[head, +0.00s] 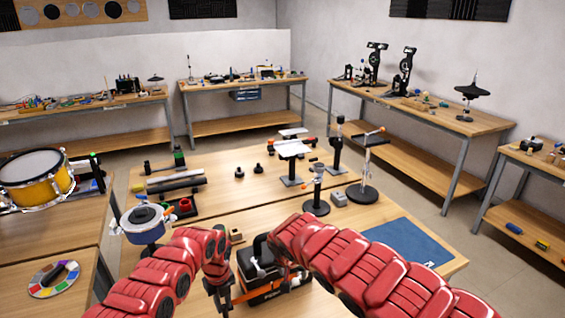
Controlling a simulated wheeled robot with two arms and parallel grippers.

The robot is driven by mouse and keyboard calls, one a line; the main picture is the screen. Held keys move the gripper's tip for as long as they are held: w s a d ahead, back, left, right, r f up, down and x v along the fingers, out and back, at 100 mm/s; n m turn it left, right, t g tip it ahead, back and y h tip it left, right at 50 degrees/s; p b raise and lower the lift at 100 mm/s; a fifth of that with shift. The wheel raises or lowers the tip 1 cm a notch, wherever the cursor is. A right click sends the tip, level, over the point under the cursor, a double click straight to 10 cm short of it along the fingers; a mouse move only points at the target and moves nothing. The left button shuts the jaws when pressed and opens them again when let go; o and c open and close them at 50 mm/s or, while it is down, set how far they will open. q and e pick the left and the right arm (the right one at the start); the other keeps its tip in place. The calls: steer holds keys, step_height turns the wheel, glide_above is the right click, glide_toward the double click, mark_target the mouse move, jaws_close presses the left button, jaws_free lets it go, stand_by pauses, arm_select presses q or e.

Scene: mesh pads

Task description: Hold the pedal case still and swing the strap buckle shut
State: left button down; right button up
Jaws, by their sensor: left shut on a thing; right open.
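The black pedal case (270,296) sits on the near wooden bench at the bottom middle, with an orange strap (250,291) along its front. My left gripper (222,304) is at the case's left side, shut on the case's edge; its fingertips are small and partly hidden. My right gripper (286,272) is over the top right of the case, open; my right forearm hides part of it and of the case. The buckle is too small and covered to make out, so its position cannot be told.
A blue mat (405,243) lies right of the case. Stands with round black bases (316,207) are behind it. A round drum-like piece (143,222) is at the left, near a red part (185,205).

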arm_select(q)
steer(key=c, duration=0.7)
jaws_free()
steer(key=shift+f, duration=0.1)
